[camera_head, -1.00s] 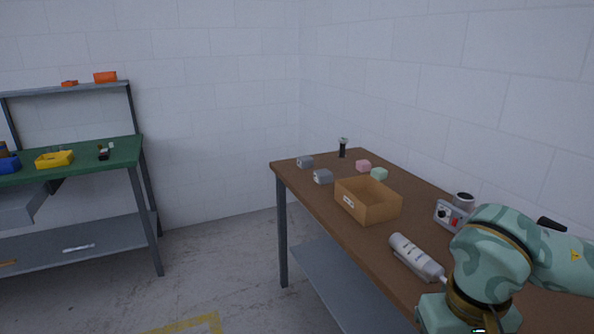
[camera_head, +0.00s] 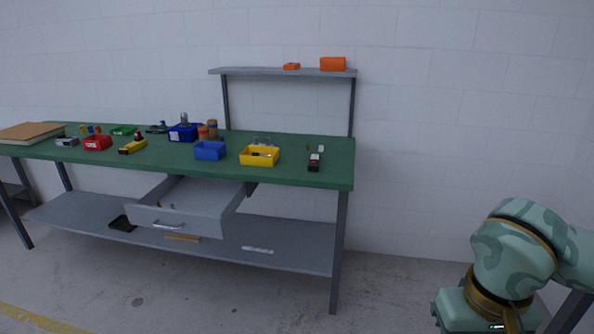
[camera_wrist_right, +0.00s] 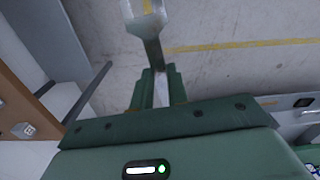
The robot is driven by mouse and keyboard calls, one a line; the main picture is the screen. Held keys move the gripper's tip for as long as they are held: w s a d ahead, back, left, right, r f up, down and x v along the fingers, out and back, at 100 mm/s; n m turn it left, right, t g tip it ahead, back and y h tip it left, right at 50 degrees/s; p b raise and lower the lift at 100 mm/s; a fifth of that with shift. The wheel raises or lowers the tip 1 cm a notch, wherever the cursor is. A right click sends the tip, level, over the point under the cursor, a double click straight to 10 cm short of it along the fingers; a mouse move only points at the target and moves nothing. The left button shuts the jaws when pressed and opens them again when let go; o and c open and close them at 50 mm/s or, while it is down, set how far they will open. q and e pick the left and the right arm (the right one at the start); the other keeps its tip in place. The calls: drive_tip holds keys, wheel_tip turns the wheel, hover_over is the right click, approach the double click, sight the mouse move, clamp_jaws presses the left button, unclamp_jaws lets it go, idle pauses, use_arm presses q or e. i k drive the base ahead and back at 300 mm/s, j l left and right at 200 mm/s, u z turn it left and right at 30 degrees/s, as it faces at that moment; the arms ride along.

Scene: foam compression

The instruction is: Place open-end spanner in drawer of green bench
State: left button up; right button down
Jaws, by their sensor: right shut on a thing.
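The green bench (camera_head: 300,171) stands across the left and middle of the head view. Its grey drawer (camera_head: 180,222) is pulled out below the top, and a small item lies inside it. The open-end spanner (camera_wrist_right: 149,22) shows in the right wrist view, a grey metal tool with its head toward the top. My right gripper (camera_wrist_right: 158,88) is shut on the spanner's shaft and holds it above the floor, away from the bench. In the head view my right arm is at the lower right, and its fingers are out of view. My left gripper is not in view.
Yellow (camera_head: 260,156), blue (camera_head: 210,151) and red (camera_head: 97,143) bins and several tools stand on the bench top. A grey lower shelf (camera_head: 290,258) runs under the drawer. A brown table (camera_wrist_right: 12,95) is at the left of the wrist view. Open floor (camera_head: 230,300) lies before the bench.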

sight(187, 207)
drive_tip(key=i+j+u, duration=0.25)
drive_tip(key=i+u, duration=0.65)
drive_tip(key=i, duration=0.2)
drive_tip(key=i+l+u, duration=0.15)
drive_tip(key=i+u, duration=0.3)
drive_tip(key=i+j, duration=0.25)
drive_tip(key=i, duration=0.15)
drive_tip(key=i+j, duration=0.3)
drive_tip(key=i, duration=0.15)
drive_tip(key=u, duration=0.05)
